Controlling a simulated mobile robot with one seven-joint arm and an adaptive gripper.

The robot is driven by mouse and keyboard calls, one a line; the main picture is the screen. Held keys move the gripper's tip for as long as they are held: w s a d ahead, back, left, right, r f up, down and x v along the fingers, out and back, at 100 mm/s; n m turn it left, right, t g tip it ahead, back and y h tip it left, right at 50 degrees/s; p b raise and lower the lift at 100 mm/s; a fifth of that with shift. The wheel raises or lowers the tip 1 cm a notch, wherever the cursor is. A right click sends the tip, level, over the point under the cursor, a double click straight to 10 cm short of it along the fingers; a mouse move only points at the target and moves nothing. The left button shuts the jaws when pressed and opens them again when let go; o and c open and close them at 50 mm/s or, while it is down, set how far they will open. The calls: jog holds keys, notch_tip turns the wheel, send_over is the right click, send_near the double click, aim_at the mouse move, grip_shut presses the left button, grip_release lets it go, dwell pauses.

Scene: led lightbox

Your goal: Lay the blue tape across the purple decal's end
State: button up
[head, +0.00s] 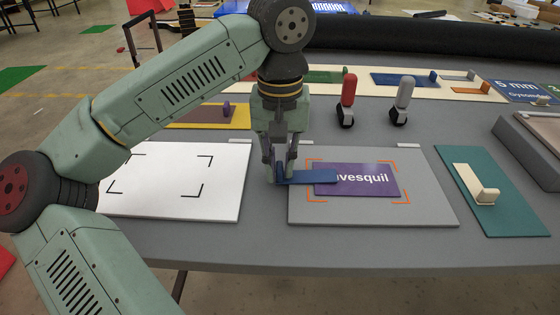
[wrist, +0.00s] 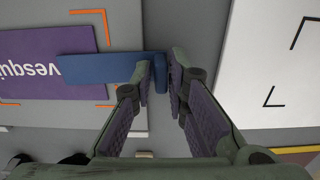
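The blue tape (head: 312,177) is a flat strip with an upright tab at its left end. It lies over the left end of the purple decal (head: 365,180), covering the first letters of its white lettering; whether it presses on the decal I cannot tell. The decal sits on a grey panel (head: 430,210) inside orange corner marks. My gripper (head: 280,172) points down at the panel's left edge, its fingers closed about the tab. The wrist view shows the tape (wrist: 100,68) reaching from between the fingertips (wrist: 163,70) over the decal (wrist: 45,65).
A white panel (head: 170,200) with black corner marks lies left of the gripper. A teal board (head: 510,215) with a cream strip (head: 468,183) lies right. Behind stand a red-handled tool (head: 348,95) and a grey-handled tool (head: 402,98). Coloured boards line the back.

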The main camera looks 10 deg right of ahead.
jog(key=o, duration=0.3)
notch_tip(320, 180, up, 12)
dwell(0.7)
dwell(0.6)
